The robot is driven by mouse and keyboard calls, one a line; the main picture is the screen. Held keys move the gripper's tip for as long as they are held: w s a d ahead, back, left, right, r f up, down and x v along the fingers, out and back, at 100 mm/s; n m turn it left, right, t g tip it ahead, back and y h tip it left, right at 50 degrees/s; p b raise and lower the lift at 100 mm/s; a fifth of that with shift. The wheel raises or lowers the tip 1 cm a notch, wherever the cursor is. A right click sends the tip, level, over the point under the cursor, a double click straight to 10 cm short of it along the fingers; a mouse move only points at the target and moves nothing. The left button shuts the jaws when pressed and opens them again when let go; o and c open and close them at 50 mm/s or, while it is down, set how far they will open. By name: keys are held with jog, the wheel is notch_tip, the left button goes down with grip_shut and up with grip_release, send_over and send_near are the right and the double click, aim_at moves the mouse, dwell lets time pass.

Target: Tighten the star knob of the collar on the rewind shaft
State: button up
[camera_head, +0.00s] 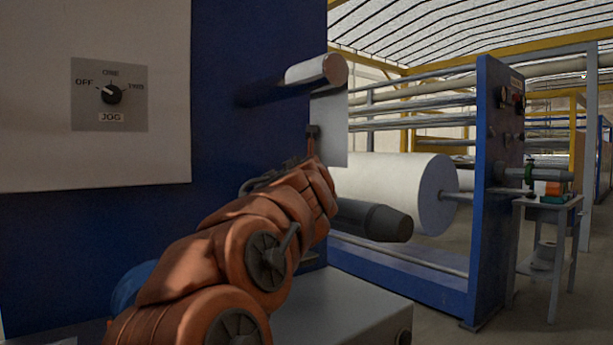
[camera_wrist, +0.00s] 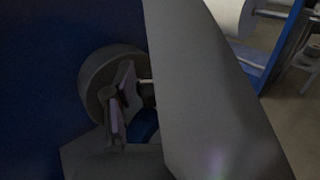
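The rewind shaft (camera_head: 372,219) appears to be the thick dark grey cylinder with a tapered end, right of my orange arm in the head view. In the wrist view, a round grey disc (camera_wrist: 97,72) that may be the collar lies left of centre. My gripper (camera_wrist: 120,95) shows as dark fingers with pinkish pads in front of this disc. A thin pale rod sits just right of the fingers. I cannot make out the star knob or tell whether the fingers touch anything. My arm hides the collar area in the head view.
A large smooth grey surface (camera_wrist: 205,95) fills the middle of the wrist view, close to the fingers. A blue machine wall (camera_head: 235,140) stands behind my arm, with a selector switch (camera_head: 111,94). A large white roll (camera_head: 395,185) and blue frame (camera_head: 490,200) stand to the right.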

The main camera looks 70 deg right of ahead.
jog(key=shift+o, duration=1)
jog(key=shift+f, duration=0.15)
jog(key=v, duration=1.2)
